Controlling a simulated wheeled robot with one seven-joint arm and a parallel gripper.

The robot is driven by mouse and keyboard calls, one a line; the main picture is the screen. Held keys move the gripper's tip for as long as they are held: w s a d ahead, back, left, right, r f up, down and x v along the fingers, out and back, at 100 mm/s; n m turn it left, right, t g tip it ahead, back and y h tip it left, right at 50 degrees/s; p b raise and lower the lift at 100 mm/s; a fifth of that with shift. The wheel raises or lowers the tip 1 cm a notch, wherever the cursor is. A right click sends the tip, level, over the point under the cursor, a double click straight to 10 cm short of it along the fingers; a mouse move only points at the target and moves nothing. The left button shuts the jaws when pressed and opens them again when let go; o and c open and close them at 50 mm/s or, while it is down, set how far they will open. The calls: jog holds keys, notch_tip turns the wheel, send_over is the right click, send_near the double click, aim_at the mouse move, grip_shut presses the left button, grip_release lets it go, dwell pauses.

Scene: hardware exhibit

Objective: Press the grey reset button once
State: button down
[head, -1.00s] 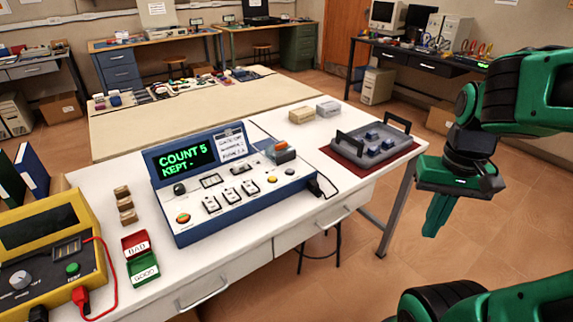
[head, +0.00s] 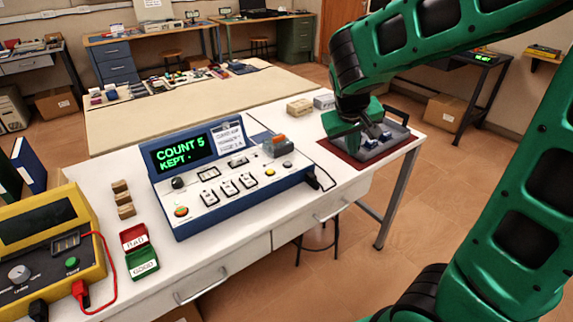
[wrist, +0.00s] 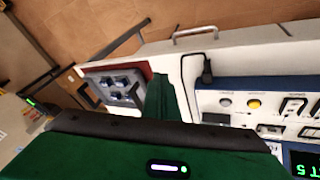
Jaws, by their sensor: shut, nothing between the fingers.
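The blue-and-white console (head: 230,205) stands on the white table, its green screen (head: 184,152) reading COUNT 5 and KEPT with a dash. The grey button (head: 287,164) is at the console's right end, beside a yellow button (head: 271,178). In the wrist view the grey button (wrist: 225,102) sits left of the yellow button (wrist: 254,103). My gripper (head: 350,140) is right of the console, above the left part of the grey tray, apart from the button. It is shut and empty; its green fingers (wrist: 160,98) show in the wrist view.
The grey tray (head: 396,146) with blue blocks lies on a dark red mat. Red and green bins (head: 140,262) and a yellow tester stand left.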

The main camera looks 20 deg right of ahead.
aim_at(288, 164)
jog(key=w+a+r+n+t, duration=0.1)
jog(key=w+a+n+t, duration=0.3)
jog(key=w+a, duration=0.8)
jog(key=shift+a+h, duration=0.3)
jog(key=shift+a, duration=0.7)
jog(key=shift+w, duration=0.1)
jog(key=shift+f, duration=4.3)
jog(key=shift+f, duration=0.15)
jog(key=shift+f, duration=0.25)
jog(key=shift+f, duration=0.45)
jog(key=shift+r, duration=0.9)
